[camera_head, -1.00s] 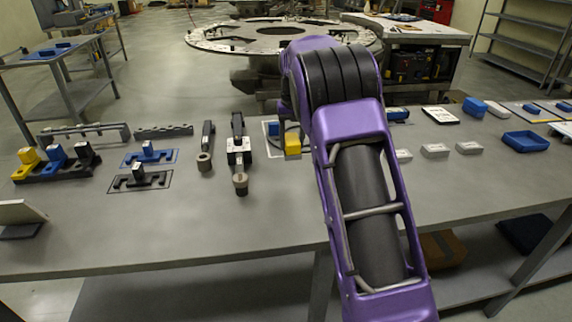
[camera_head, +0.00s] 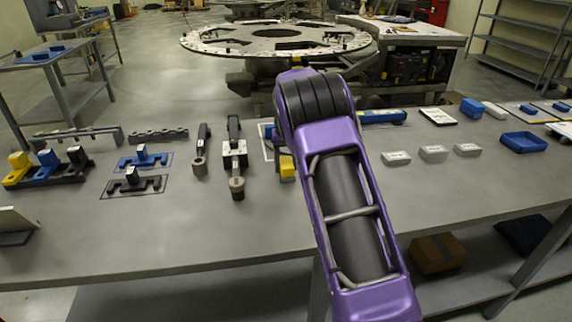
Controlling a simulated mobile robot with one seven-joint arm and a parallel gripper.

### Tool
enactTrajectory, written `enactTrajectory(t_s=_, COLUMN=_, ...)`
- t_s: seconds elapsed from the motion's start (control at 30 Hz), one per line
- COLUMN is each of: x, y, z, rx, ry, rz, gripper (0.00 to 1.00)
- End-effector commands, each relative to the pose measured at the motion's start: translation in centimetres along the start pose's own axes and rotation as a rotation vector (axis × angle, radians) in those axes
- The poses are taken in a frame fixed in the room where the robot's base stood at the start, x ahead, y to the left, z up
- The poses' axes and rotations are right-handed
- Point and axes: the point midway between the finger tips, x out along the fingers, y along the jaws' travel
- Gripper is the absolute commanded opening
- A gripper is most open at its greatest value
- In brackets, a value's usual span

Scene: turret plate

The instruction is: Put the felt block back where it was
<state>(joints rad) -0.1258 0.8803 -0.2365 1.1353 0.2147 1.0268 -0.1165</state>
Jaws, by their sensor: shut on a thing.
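My purple arm reaches over the bench and hides its own end. My gripper is behind it and I cannot make it out. A yellow block (camera_head: 287,168) shows just left of the arm, partly covered by it. I cannot tell whether it is the felt block, or whether my gripper touches it. Behind it, part of a pale-outlined patch with a blue piece (camera_head: 269,131) shows on the bench. No other thing can be clearly named as the felt block.
The grey bench (camera_head: 200,240) is clear along its front. Left of the arm stand two dark-handled tools (camera_head: 236,160), a blue fixture (camera_head: 142,157), a black fixture (camera_head: 133,182) and a coloured block rack (camera_head: 46,170). Right are several pale boxes (camera_head: 433,153) and a blue tray (camera_head: 523,141).

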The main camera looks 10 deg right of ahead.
Motion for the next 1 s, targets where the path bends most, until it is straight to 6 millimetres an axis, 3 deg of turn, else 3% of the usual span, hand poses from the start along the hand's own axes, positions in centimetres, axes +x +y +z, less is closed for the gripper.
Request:
enactTrajectory(t_s=0.33, x=0.3, y=0.0, z=0.0, rx=0.0, ry=0.001, rz=-0.001, gripper=0.0)
enactTrajectory(t_s=0.37, x=0.2, y=0.0, z=0.0, rx=0.0, ry=0.001, rz=-0.001, gripper=0.57)
enactTrajectory(t_s=0.5, x=0.2, y=0.0, z=0.0, rx=0.0, ry=0.001, rz=-0.001, gripper=0.82)
enactTrajectory(t_s=0.8, x=0.1, y=0.0, z=0.0, rx=0.0, ry=0.001, rz=0.0, gripper=0.82)
enactTrajectory(t_s=1.0, x=-2.3, y=0.0, z=-0.1, rx=-0.001, ry=0.005, rz=-0.002, gripper=0.82)
